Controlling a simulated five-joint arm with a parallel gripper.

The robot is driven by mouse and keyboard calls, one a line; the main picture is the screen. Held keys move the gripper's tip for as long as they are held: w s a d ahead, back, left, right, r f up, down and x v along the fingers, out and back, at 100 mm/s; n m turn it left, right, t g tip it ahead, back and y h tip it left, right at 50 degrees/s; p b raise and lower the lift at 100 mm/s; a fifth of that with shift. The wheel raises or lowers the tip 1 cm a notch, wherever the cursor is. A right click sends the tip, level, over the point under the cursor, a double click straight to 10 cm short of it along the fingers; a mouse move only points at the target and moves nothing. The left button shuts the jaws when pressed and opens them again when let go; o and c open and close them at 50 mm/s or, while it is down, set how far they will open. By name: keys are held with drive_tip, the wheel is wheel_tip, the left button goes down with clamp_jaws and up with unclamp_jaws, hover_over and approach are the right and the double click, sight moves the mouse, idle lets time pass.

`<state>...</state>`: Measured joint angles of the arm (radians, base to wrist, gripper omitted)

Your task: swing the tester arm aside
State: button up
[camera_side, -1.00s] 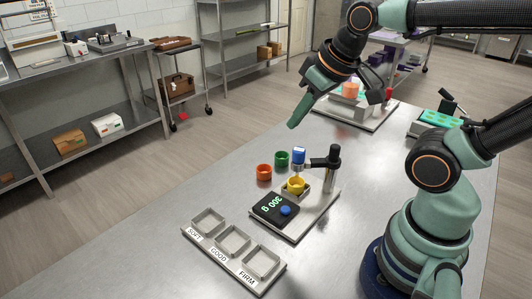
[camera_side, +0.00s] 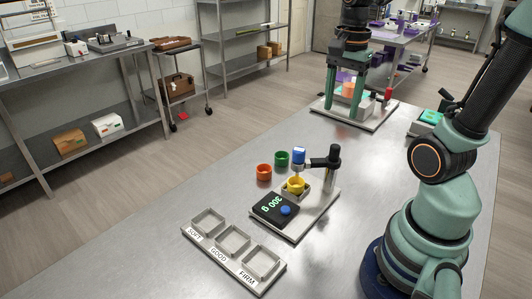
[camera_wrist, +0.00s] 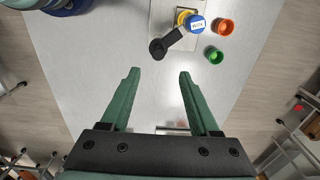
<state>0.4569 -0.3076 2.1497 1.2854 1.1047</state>
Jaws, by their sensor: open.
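The tester arm (camera_side: 318,163) is black and reaches left from a post (camera_side: 332,172). My gripper (camera_side: 343,111) points down, fingers apart and empty, farther back than the tester. It also shows in the wrist view (camera_wrist: 158,74), with only bare table between the fingertips.
An orange cup (camera_side: 264,172) and a green cup (camera_side: 282,159) stand left of the tester. A tray (camera_side: 238,274) marked SOFT, GOOD and FIRM lies at the front. A machine on a plate (camera_side: 375,121) stands behind my gripper. Table left of the cups is clear.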

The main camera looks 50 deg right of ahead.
sight(335, 146)
drive_tip(key=shift+m, duration=0.3)
wheel_tip(335, 146, down, 12)
drive_tip(key=shift+s+d+f, duration=0.1)
drive_tip(key=shift+d, duration=0.05)
clamp_jaws()
